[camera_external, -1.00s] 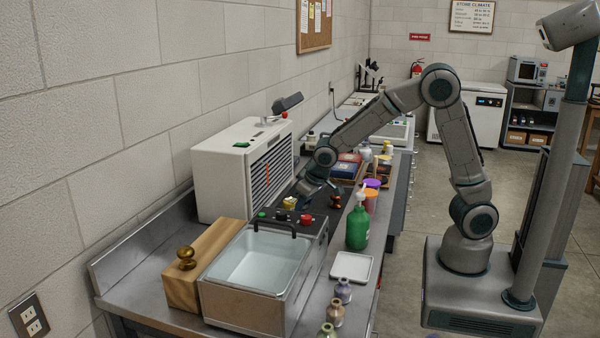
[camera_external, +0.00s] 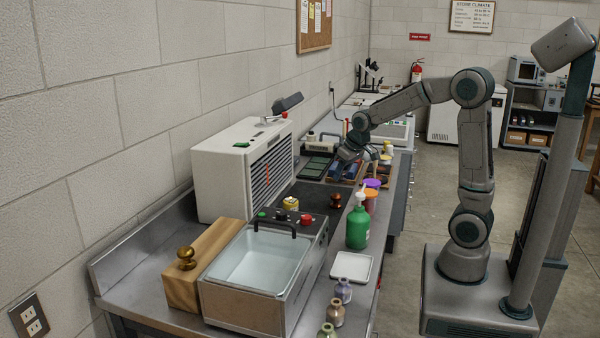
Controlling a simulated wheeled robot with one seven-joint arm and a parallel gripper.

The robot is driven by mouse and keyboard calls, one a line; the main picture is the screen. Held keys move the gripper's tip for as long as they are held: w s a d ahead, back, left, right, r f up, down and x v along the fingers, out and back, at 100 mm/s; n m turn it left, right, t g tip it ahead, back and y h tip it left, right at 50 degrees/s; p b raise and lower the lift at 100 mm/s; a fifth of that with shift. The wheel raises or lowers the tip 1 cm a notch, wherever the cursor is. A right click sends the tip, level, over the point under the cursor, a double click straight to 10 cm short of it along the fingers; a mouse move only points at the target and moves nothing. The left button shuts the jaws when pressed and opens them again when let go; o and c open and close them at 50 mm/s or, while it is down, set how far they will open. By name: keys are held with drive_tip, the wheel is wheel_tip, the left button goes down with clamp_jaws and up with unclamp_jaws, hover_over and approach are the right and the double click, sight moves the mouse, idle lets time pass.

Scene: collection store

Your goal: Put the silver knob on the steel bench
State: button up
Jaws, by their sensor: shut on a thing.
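The steel bench (camera_external: 138,287) runs along the wall, its bare metal top showing at the near left. My gripper (camera_external: 347,157) is over the bench's farther part, behind the dark board and near the books. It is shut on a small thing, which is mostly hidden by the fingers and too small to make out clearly. I take this to be the silver knob, as no silver knob shows elsewhere. A brass knob (camera_external: 186,257) stands on a wooden block (camera_external: 180,292) at the near left. A red-brown knob (camera_external: 336,201) stands at the dark board's right edge.
A water tank (camera_external: 245,300) with a black handle stands in front. A white louvred unit (camera_external: 222,175) stands by the wall. A green pump bottle (camera_external: 357,228), coloured cups, a white tray (camera_external: 351,266) and small bottles line the right edge. Bare bench shows at the near left.

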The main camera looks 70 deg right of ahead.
drive_tip(key=w+a+f, duration=0.2)
drive_tip(key=w+a+f+p, duration=0.1)
drive_tip(key=w+a+f, duration=0.1)
drive_tip(key=w+a, duration=0.1)
drive_tip(key=w+a+f+p, duration=0.1)
drive_tip(key=w+a+f, duration=0.1)
drive_tip(key=a+f, duration=0.1)
drive_tip(key=shift+w+a, duration=0.2)
drive_tip(key=shift+a, duration=0.05)
drive_tip(key=shift+f+p, duration=0.35)
drive_tip(key=shift+f, duration=1.55)
drive_tip(key=shift+f, duration=0.15)
drive_tip(key=o, duration=0.7)
drive_tip(key=shift+f, duration=0.1)
drive_tip(key=o, duration=0.4)
drive_tip(key=shift+r, duration=0.2)
drive_tip(key=shift+r, duration=0.2)
drive_tip(key=shift+o, duration=0.2)
drive_tip(key=b+v, duration=0.1)
drive_tip(key=v, duration=1)
drive_tip(key=shift+s+r, duration=0.3)
